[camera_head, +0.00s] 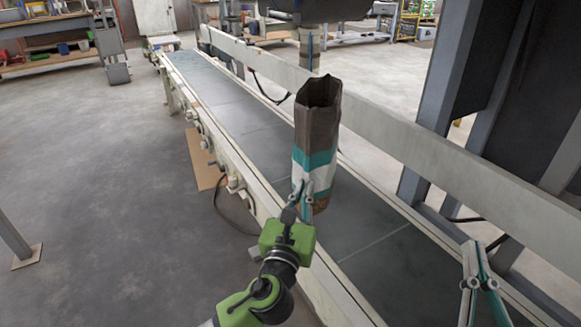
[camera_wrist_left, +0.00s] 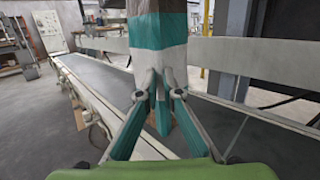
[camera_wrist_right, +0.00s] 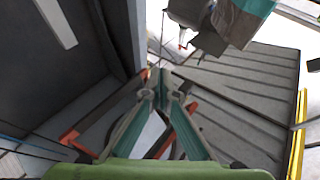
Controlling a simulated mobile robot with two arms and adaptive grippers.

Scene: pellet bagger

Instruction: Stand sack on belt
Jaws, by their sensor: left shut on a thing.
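The sack (camera_head: 318,130) is tall, dark brown above with teal and white bands below, and its top is open. It stands nearly upright over the conveyor belt (camera_head: 385,250). I cannot tell whether its base touches the belt. My left gripper (camera_head: 304,188) is shut on the lower part of the sack, at the white band. The left wrist view shows the sack (camera_wrist_left: 158,35) between the fingers, its top cut off. My right gripper (camera_head: 474,246) is at the lower right, apart from the sack. Its fingertips meet in the right wrist view (camera_wrist_right: 163,72), with nothing between them.
A pale rail (camera_head: 440,155) runs along the belt's far side. A dark machine part with a spout (camera_head: 310,45) hangs behind the sack. Grey steel posts (camera_head: 445,100) stand at the right. The belt is bare toward the back left, and the floor at left is open.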

